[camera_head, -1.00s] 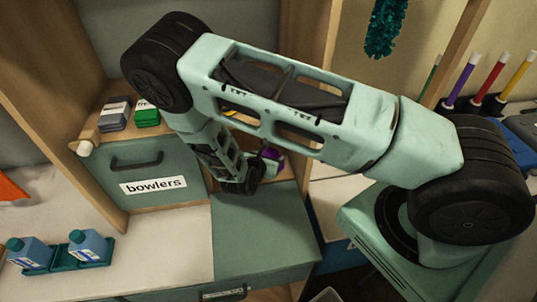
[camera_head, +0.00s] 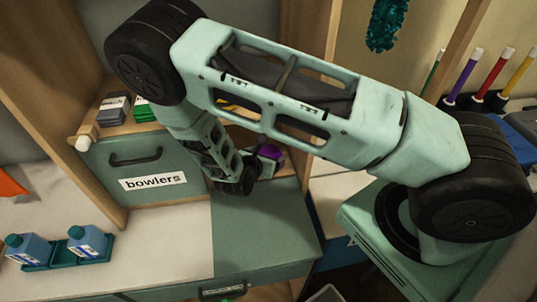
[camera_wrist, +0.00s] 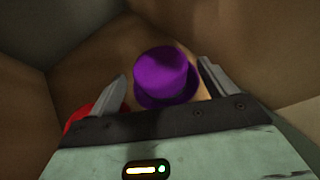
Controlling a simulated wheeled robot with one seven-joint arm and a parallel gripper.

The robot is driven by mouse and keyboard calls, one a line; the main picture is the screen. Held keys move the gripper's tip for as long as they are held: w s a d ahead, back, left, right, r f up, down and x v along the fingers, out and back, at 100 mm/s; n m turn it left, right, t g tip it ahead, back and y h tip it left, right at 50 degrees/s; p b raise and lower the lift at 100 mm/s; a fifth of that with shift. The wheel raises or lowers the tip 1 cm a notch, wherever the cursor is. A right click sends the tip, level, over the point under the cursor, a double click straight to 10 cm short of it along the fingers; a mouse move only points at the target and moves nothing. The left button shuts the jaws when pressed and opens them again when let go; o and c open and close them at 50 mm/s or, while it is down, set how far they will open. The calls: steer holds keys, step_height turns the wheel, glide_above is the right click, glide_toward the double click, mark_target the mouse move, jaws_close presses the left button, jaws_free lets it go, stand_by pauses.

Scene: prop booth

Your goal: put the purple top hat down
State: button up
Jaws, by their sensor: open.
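The purple top hat (camera_wrist: 165,75) sits upright on the wooden floor of a compartment in the wrist view. Its crown and part of its brim show between my two fingers. My gripper (camera_wrist: 163,72) is open, with one finger on each side of the hat and visible gaps beside it. In the head view, a small part of the purple hat (camera_head: 270,153) shows in the compartment behind my arm; my fingers are hidden there.
A red object (camera_wrist: 92,115) lies by my left finger, partly covered. Wooden walls close in around my gripper. The "bowlers" drawer (camera_head: 145,168) is left of my arm. Blue bottles (camera_head: 88,243) stand on the pale counter at lower left.

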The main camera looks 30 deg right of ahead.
steer(key=b+v, duration=0.2)
steer(key=v, duration=0.7)
steer(key=shift+s+a, duration=0.15)
